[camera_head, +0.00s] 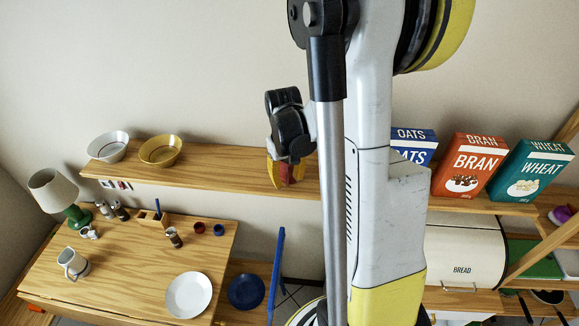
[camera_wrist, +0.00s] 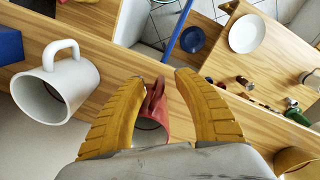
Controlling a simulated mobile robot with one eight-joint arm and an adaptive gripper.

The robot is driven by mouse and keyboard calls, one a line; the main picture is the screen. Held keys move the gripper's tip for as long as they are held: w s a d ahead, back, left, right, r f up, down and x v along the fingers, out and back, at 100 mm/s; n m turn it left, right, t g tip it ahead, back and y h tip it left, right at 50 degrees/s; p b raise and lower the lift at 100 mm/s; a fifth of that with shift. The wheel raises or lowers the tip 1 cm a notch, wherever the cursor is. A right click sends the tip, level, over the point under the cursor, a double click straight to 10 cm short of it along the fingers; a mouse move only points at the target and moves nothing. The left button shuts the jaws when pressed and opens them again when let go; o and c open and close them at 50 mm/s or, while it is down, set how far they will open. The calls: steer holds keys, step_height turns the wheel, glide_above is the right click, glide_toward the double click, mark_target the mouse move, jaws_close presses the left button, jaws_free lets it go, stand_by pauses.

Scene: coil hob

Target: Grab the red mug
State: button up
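The red mug (camera_wrist: 152,128) is on the wooden shelf in the wrist view, with its handle toward the top of the picture. My gripper (camera_wrist: 163,80) has its two yellow fingers spread on either side of the mug. A gap shows between the mug and the right finger; the left finger is close to it, and I cannot tell if they touch. In the head view my gripper (camera_head: 286,180) points down at the shelf, with a bit of red between its fingers. My arm hides part of the shelf there.
A white mug (camera_wrist: 47,98) stands left of my gripper on the shelf. The shelf also bears a yellow bowl (camera_head: 160,150), a white bowl (camera_head: 108,146) and cereal boxes (camera_head: 472,164). Below is a table (camera_head: 120,270) with a white plate (camera_head: 188,295).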

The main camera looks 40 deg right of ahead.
steer(key=shift+d+f, duration=0.1)
steer(key=shift+f, duration=0.8)
jaws_close()
